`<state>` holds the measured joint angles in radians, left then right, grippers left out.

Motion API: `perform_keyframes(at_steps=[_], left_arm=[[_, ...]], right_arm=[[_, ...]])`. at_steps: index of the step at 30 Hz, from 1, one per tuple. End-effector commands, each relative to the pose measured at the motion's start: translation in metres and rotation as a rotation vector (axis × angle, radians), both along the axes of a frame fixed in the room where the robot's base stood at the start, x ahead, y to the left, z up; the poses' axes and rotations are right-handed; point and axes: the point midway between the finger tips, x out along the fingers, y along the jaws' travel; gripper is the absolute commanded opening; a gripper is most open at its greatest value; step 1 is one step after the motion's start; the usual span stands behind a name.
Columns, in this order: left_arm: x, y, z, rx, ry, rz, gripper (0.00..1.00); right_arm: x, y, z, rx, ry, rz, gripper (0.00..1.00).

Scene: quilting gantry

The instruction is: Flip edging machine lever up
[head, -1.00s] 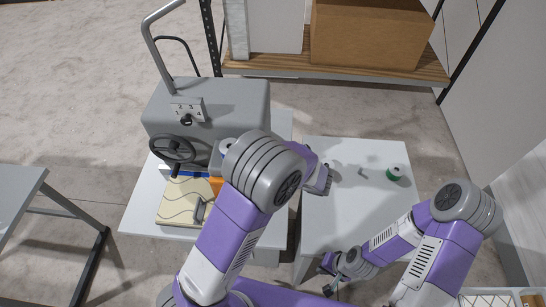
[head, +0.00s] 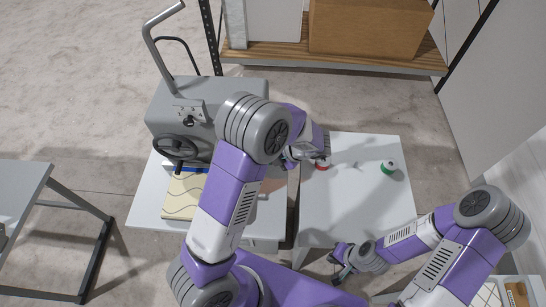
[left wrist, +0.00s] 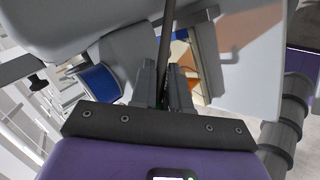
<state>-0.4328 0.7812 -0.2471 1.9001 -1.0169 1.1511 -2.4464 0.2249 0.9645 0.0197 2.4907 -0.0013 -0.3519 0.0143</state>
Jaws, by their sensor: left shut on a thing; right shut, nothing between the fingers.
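The grey edging machine (head: 190,95) stands on the left white table, with a handwheel (head: 177,147) on its front and a bent grey handle (head: 152,45) on top. My left gripper (head: 290,158) is at the machine's right side, partly hidden by its own arm in the head view. In the left wrist view its fingers (left wrist: 166,90) are shut on a dark, thin bar, which looks like the machine's lever (left wrist: 167,45). The lever's far end runs out of the picture. My right gripper (head: 340,270) is shut and empty, low by the right table's front edge.
A red spool (head: 321,165) and a green spool (head: 389,168) stand on the right white table (head: 350,205). A cream quilted piece (head: 183,198) lies before the machine. A grey table (head: 20,180) is at the left, and a shelf (head: 340,58) with a cardboard box (head: 370,25) behind.

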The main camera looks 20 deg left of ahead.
Motion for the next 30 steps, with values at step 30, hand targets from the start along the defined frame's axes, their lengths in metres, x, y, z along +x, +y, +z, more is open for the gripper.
perform_keyframes(at_steps=[30], left_arm=[[0.001,-0.023,0.026,0.004,0.001,0.002,0.37]], right_arm=[[0.000,0.000,-0.003,0.000,0.000,0.000,0.00]])
